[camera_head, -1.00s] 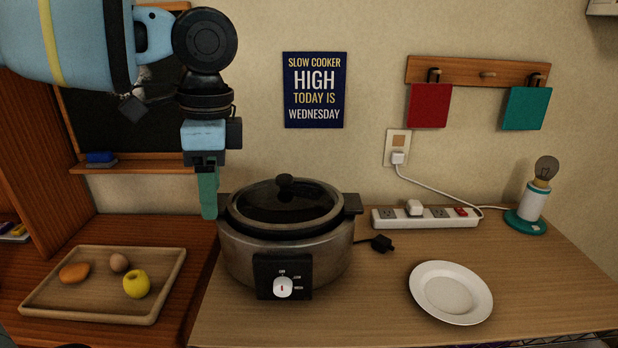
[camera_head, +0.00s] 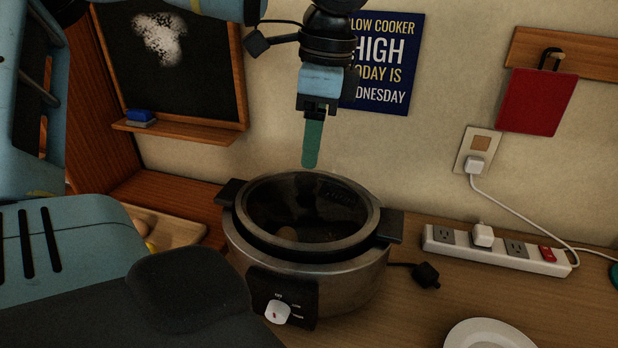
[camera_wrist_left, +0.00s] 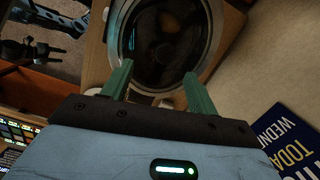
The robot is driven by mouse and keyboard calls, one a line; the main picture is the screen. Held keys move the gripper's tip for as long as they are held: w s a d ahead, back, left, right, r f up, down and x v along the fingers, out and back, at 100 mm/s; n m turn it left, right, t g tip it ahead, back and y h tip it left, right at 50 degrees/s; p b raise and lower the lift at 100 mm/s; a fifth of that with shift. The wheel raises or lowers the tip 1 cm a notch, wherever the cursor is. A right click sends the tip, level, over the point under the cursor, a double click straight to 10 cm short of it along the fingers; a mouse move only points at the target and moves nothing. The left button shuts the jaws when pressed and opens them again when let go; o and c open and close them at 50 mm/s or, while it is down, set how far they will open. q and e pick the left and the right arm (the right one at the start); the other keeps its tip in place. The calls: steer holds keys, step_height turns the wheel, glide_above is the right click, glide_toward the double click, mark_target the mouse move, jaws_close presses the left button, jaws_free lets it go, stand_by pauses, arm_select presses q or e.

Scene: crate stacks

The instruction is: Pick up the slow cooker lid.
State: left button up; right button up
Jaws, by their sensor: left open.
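The slow cooker (camera_head: 340,285) stands on the counter, its round top a silver rim around a dark interior. No black lid knob shows on it now; I cannot tell whether the glass lid lies in the rim. A small brownish shape shows inside. My left gripper (camera_head: 312,160) hangs fingers down, above and behind the cooker's top, touching nothing visible. In the left wrist view its two green fingers (camera_wrist_left: 158,75) are apart with nothing between them, and the cooker's rim (camera_wrist_left: 215,40) lies beyond them. My right gripper is not in view.
A power strip (camera_head: 495,250) and a black plug (camera_head: 426,275) lie right of the cooker. A white plate (camera_head: 488,335) is partly cut off at the bottom. A wooden tray (camera_head: 185,228) is mostly hidden by my arm. The wall with a sign (camera_head: 395,60) is close behind.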

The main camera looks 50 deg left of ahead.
mark_target(306, 176)
arm_select(q)
step_height(306, 176, down, 2)
steer(key=shift+w+a+f, duration=0.1)
steer(key=shift+w+a, duration=0.05)
steer(key=shift+a+f, duration=0.2)
steer(key=shift+f, duration=0.65)
steer(key=shift+a+f, duration=0.15)
steer(key=shift+f, duration=0.65)
steer(key=shift+a+f, duration=0.2)
steer(key=shift+f, duration=0.65)
steer(key=shift+r, duration=0.1)
jaws_close()
